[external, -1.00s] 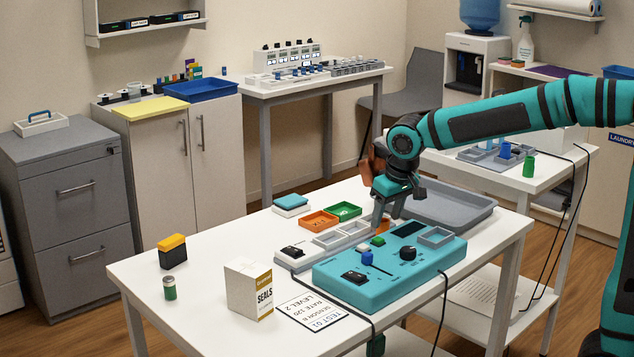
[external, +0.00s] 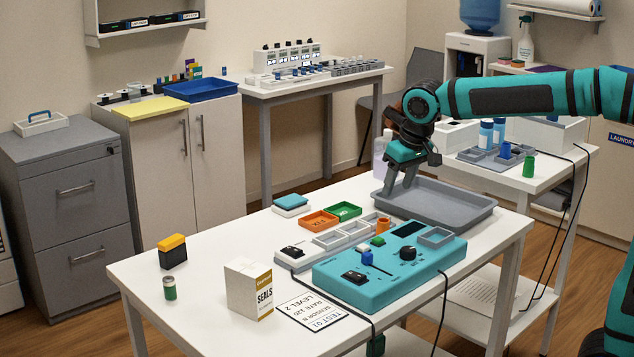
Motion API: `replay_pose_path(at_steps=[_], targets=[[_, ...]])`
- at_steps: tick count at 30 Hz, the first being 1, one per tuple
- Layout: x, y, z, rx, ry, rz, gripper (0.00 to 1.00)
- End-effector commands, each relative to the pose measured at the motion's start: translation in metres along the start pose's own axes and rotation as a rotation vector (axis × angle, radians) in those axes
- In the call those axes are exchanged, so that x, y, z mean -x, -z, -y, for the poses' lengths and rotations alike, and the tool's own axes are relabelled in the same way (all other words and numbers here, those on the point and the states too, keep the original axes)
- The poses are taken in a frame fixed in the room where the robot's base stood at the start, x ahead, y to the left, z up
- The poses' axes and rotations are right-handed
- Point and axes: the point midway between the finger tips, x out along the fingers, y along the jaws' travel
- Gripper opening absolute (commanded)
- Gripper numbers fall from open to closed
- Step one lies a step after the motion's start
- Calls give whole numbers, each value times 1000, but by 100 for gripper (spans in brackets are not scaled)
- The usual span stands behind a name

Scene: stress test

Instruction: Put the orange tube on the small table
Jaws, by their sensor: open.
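The orange tube (external: 383,225) stands upright at the right end of a row of white trays, just behind the teal device (external: 390,265) on the front table (external: 210,285). My gripper (external: 398,192) is open and empty, above the left part of the grey tray and up and to the right of the orange tube, apart from it. A white side table (external: 565,168) stands at the right, behind the front table; I cannot tell for sure if it is the small table.
The grey tray (external: 480,212) is empty. A rack (external: 480,157) with blue tubes and a green tube (external: 528,167) are on the side table.

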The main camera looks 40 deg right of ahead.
Motion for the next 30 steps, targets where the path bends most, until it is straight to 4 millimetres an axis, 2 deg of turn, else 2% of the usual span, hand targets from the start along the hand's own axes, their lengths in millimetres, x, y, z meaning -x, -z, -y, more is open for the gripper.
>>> replay_pose_path(at_steps=[14, 23, 30], targets=[[92, -43, -64, 8, 98, -459, 50], [149, -88, -101, 19, 102, -780, 50], [191, -132, -125, 29, 70, -1032, 50]])
